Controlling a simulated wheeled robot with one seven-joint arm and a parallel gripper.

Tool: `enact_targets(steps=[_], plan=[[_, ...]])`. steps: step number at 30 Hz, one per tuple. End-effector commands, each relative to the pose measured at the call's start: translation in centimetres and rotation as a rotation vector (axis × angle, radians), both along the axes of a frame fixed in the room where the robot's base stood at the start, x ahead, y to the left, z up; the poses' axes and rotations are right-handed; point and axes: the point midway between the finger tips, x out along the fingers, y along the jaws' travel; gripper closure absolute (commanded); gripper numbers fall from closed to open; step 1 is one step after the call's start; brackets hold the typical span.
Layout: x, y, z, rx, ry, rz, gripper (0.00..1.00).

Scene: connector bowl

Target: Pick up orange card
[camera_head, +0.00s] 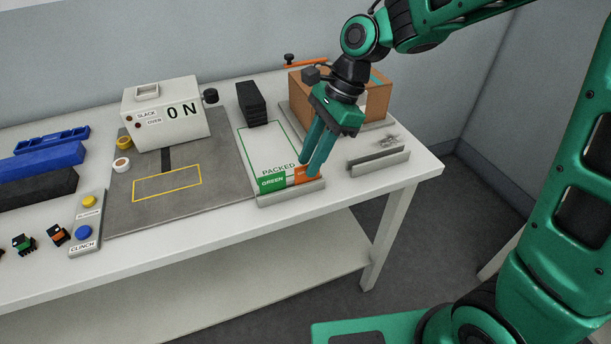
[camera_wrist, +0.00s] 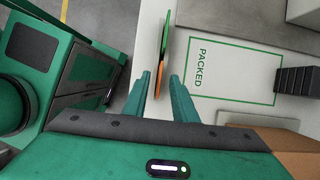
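The orange card (camera_head: 299,174) stands upright in a low grey holder (camera_head: 291,194) at the table's front edge, beside the green card (camera_head: 272,183). In the wrist view the orange card (camera_wrist: 161,78) and the green card (camera_wrist: 167,32) show nearly edge-on. My gripper (camera_head: 312,174) points down at the orange card, its fingers partly covering it in the head view. In the wrist view my gripper (camera_wrist: 161,76) is open, with a gap between its fingers. The near end of the orange card lies in line with that gap; contact cannot be told.
Behind the holder is a green-outlined area marked PACKED (camera_head: 262,146) with a black stack (camera_head: 251,104). A cardboard box (camera_head: 375,100) stands at the back right. Another grey holder (camera_head: 378,163) is to the right.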

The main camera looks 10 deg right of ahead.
Motion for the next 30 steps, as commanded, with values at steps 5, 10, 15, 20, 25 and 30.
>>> enact_targets(steps=[5, 10, 15, 20, 25, 30], plan=[[-0.2, 0.8, -2.0, 0.0, 0.001, -0.001, 0.75], [-0.2, 0.9, -2.4, -0.001, -0.001, -0.001, 0.75], [-0.2, 0.9, -2.4, -0.001, -0.002, -0.002, 0.82], [-0.2, 0.9, -2.3, -0.001, -0.001, -0.001, 1.0], [-0.2, 0.9, -2.3, -0.001, -0.002, -0.002, 1.0], [-0.2, 0.9, -2.2, 0.0, -0.001, -0.002, 1.0]])
